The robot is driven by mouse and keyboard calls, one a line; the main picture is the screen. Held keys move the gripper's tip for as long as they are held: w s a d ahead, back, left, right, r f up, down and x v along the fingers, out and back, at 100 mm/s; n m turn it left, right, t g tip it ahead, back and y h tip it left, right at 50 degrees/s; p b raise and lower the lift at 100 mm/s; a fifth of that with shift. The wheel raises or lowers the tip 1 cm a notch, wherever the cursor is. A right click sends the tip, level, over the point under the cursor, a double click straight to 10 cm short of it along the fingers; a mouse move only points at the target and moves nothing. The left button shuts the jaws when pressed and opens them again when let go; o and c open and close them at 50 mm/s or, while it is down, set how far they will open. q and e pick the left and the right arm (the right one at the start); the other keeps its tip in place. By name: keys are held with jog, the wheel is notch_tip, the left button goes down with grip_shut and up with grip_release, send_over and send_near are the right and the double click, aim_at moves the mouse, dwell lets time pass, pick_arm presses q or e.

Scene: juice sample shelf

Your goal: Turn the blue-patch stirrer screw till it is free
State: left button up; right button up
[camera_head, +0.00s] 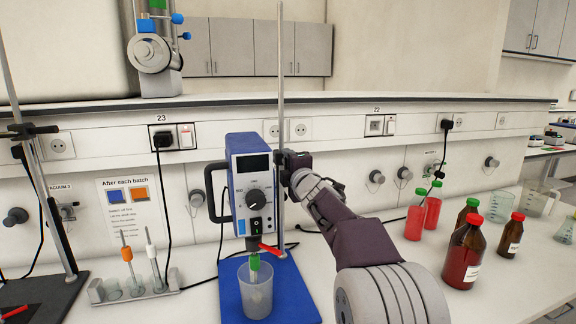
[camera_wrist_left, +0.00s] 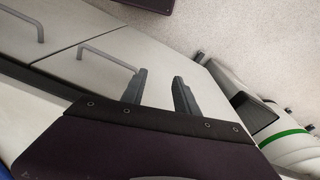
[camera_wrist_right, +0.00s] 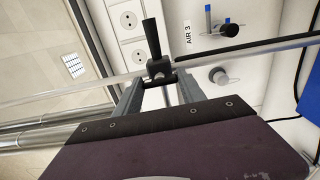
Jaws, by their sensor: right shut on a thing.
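The stirrer (camera_head: 250,185) has a blue housing, a dial and a small blue patch (camera_head: 241,228) low on its front. It hangs by the upright rod (camera_head: 281,90), above a blue base plate (camera_head: 234,302). A dark clamp (camera_head: 287,158) sits on the rod beside the housing. My right gripper (camera_head: 298,172) reaches this clamp from the right and is shut on its screw. In the right wrist view, the clamp with a black handle (camera_wrist_right: 151,38) lies at the fingertips; the screw between them is partly hidden. My left gripper (camera_wrist_left: 160,82) is open and empty, near cabinet fronts.
A clear beaker (camera_head: 258,296) stands under the stirrer, with a red lever (camera_head: 271,250) just above. A rack (camera_head: 134,288) with stirring shafts stands left. Red-filled bottles (camera_head: 464,252) and glassware stand right. Another stand (camera_head: 58,235) is at far left.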

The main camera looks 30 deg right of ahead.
jog(key=o, duration=1.4)
jog(key=shift+c, duration=0.2)
jog(key=v, duration=0.9)
